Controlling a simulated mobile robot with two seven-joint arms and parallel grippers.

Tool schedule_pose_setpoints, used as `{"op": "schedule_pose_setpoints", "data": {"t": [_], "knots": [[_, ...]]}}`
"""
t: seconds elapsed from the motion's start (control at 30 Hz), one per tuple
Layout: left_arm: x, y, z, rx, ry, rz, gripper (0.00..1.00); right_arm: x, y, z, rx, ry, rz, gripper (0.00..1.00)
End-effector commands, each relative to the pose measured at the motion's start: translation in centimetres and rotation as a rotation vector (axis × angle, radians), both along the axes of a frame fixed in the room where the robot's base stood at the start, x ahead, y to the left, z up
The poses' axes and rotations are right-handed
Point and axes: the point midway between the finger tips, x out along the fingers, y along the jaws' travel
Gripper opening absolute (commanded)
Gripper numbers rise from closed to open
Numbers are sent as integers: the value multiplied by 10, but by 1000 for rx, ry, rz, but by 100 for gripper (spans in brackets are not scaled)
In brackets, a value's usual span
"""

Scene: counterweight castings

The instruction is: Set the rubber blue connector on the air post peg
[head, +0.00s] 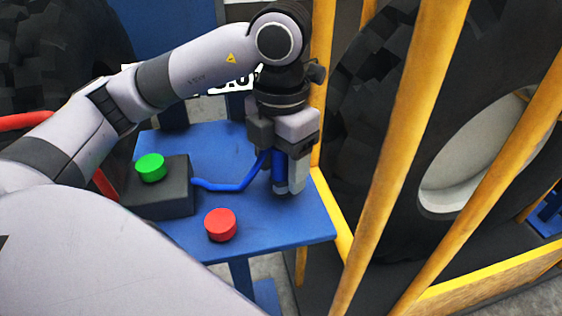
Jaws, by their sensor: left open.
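My left gripper (288,186) points down over the right part of the blue table, with its fingers around or beside an upright blue piece (278,168). This piece looks like the blue connector, at the end of a blue hose (228,187). The fingers cover much of it, and I cannot tell whether it sits on a peg. The gripper is open. No air post peg can be made out; it may be hidden behind the gripper. My right gripper is not in view.
A black box with a green button (151,167) and a separate red button (220,224) are on the blue table (290,228). Yellow bars (405,130) stand close on the right, with a large black tyre (375,130) behind them.

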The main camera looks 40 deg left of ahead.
Motion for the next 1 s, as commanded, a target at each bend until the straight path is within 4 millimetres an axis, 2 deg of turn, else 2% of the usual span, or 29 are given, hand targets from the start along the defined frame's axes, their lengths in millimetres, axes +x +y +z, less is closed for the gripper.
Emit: {"op": "schedule_pose_setpoints", "data": {"t": [0.03, 0.1, 0.13, 0.3, 0.5, 0.7, 1.0], "knots": [[0, 0, 0, 0, 0, 0, 62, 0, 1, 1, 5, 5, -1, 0], [0, 0, 2, 0, -1, 0, 62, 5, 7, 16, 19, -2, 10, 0], [1, 0, 9, -1, -4, 0, 62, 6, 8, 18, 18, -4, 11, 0], [1, 0, 39, 0, -4, 0, 62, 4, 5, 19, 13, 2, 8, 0], [1, 0, 62, 0, -3, 1, 62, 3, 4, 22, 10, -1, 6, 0], [0, 0, 71, 0, -1, 1, 62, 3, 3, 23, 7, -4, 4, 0], [0, 0, 72, 0, 0, 0, 62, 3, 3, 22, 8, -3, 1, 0]]}}
